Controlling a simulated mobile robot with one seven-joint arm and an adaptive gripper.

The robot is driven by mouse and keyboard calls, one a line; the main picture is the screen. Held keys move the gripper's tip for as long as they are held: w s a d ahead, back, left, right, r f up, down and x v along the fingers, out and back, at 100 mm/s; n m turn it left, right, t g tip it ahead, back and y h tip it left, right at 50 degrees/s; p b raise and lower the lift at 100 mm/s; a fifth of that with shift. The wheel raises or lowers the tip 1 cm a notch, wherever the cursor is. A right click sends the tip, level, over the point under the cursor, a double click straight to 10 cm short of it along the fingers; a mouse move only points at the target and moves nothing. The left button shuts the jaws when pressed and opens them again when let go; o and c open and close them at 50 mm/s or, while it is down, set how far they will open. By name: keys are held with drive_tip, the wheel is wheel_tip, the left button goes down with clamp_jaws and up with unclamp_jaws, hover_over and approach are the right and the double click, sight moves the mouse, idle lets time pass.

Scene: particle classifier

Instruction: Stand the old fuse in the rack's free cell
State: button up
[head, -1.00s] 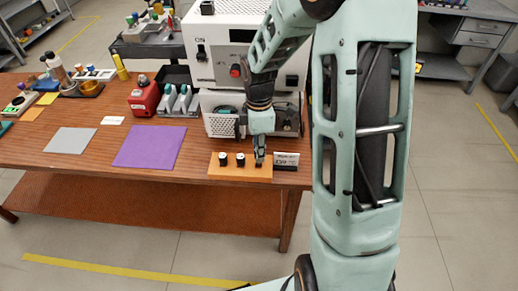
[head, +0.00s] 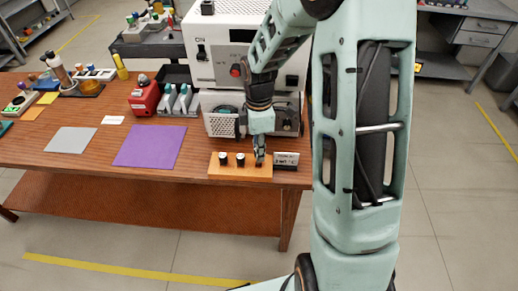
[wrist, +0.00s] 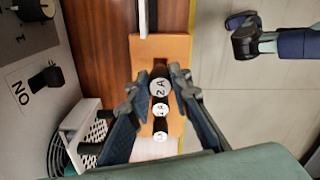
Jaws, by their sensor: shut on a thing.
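The orange rack (head: 230,171) lies near the front edge of the table. Two dark fuses with white tops, a left one (head: 222,157) and a middle one (head: 240,158), stand in it. My gripper (head: 259,158) points down over the rack's right end. In the wrist view my gripper (wrist: 160,76) is shut on a dark fuse (wrist: 160,87) with a white top marked "2A". That fuse is in line with the other two. Its lower end is hidden, so I cannot tell how deep it sits in the cell.
A small sign (head: 286,158) stands just right of the rack. A perforated instrument (head: 222,120) stands close behind, under a white machine (head: 215,50). A purple mat (head: 150,146) and a grey mat (head: 70,140) lie to the left. Bare table lies between the rack and the purple mat.

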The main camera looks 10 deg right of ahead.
drive_tip(key=shift+f+b, duration=0.95)
drive_tip(key=shift+f, duration=0.75)
drive_tip(key=o, duration=1)
drive_tip(key=shift+r, duration=0.15)
wheel_tip(320, 180, up, 12)
drive_tip(key=shift+f, duration=0.1)
